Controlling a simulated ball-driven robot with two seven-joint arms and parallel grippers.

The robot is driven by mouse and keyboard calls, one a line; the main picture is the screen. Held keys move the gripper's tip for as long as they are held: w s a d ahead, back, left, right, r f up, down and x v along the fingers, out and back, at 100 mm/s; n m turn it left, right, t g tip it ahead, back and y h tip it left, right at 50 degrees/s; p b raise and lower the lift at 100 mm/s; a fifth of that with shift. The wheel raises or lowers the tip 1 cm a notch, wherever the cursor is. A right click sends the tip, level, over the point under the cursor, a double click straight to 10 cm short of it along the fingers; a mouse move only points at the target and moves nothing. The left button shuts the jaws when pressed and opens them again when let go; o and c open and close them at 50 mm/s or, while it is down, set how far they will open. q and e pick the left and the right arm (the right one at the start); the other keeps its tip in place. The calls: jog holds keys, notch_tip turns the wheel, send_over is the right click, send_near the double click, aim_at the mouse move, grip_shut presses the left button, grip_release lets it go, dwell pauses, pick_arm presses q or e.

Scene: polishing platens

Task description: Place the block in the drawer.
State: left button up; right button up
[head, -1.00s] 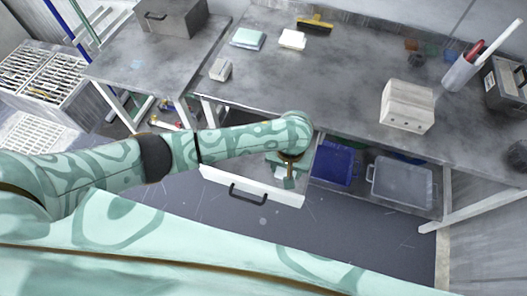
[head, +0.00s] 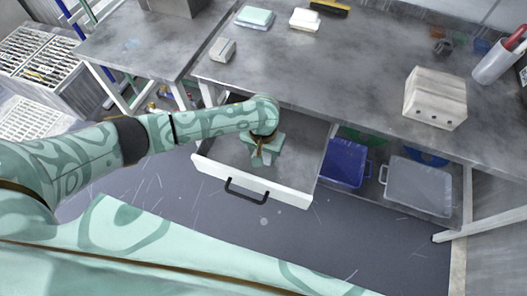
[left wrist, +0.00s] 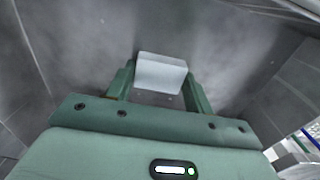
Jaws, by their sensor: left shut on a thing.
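The drawer (head: 212,171) stands pulled open under the workbench, with a white front and a black handle (head: 246,190). My left gripper (head: 263,158) reaches down over the drawer's open inside, near its middle. In the left wrist view, the fingers (left wrist: 160,84) are shut on a pale grey-white block (left wrist: 161,70). Grey drawer walls and floor surround the block there; I cannot tell whether it touches the floor. In the head view the block is hidden by my gripper and arm. My right gripper is not in view.
On the workbench (head: 310,65) lie a small pale block (head: 222,49), a larger block with holes (head: 435,98), and a pale green pad (head: 254,17). A blue bin (head: 344,163) and a grey bin (head: 419,186) stand right of the drawer, below the bench.

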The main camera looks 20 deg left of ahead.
pick_arm(q)
jog(key=o, duration=1)
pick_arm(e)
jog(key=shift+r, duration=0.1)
pick_arm(q)
notch_tip(320, 180, up, 12)
jog(key=p, duration=0.7)
jog(key=shift+s+r, duration=0.1)
jog(key=shift+r, duration=0.05)
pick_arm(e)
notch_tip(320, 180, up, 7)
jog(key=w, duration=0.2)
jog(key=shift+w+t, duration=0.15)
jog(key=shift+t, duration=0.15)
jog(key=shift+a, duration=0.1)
